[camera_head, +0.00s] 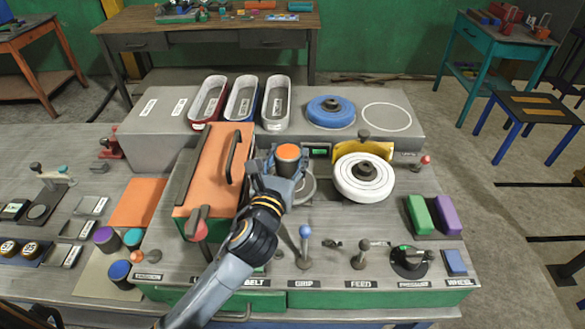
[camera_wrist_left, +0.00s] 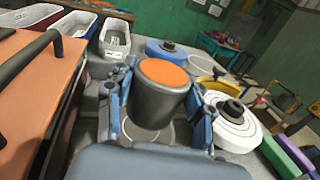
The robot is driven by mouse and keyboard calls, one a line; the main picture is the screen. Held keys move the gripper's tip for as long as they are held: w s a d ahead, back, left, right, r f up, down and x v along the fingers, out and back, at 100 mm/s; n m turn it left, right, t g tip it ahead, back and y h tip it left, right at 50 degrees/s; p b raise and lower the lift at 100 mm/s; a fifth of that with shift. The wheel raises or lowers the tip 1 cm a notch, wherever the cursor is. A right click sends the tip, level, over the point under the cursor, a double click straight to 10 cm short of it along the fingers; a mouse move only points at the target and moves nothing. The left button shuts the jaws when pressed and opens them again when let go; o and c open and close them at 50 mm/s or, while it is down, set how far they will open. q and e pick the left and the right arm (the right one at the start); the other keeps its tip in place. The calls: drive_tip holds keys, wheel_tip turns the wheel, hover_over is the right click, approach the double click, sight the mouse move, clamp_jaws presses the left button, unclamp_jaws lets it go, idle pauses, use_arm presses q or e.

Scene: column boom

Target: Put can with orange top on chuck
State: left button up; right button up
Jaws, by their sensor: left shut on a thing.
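The can with the orange top (camera_head: 287,152) is dark grey and upright. My left gripper (camera_head: 283,167) is shut on it, with a finger on each side. In the left wrist view the can (camera_wrist_left: 158,92) stands between the blue-grey fingers of the gripper (camera_wrist_left: 160,110). A round grey chuck (camera_head: 304,188) lies directly below and beside the can, mostly hidden by my gripper and arm. In the left wrist view a pale round rim (camera_wrist_left: 150,136) shows under the can. I cannot tell whether the can touches it. My right gripper is not in view.
An orange-topped machine cover (camera_head: 215,165) with a black handle stands close left of the gripper. A white wheel (camera_head: 364,178) is close on the right. Behind are several trays (camera_head: 243,98) and a blue wheel (camera_head: 330,110). Levers, such as the blue-knobbed one (camera_head: 305,232), stand in front.

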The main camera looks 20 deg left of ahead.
sight(291, 159)
use_arm(q)
drive_tip(key=shift+w+f, duration=0.95)
drive_tip(key=shift+f, duration=0.2)
drive_tip(key=shift+w+f, duration=0.45)
drive_tip(key=shift+f, duration=0.05)
wheel_tip(291, 159, down, 3)
drive_tip(key=shift+r, duration=0.2)
drive_tip(key=shift+f, duration=0.25)
drive_tip(key=shift+f+b, duration=0.1)
drive_tip(key=shift+b, duration=0.2)
drive_tip(key=o, duration=1.3)
drive_tip(key=shift+f, duration=0.1)
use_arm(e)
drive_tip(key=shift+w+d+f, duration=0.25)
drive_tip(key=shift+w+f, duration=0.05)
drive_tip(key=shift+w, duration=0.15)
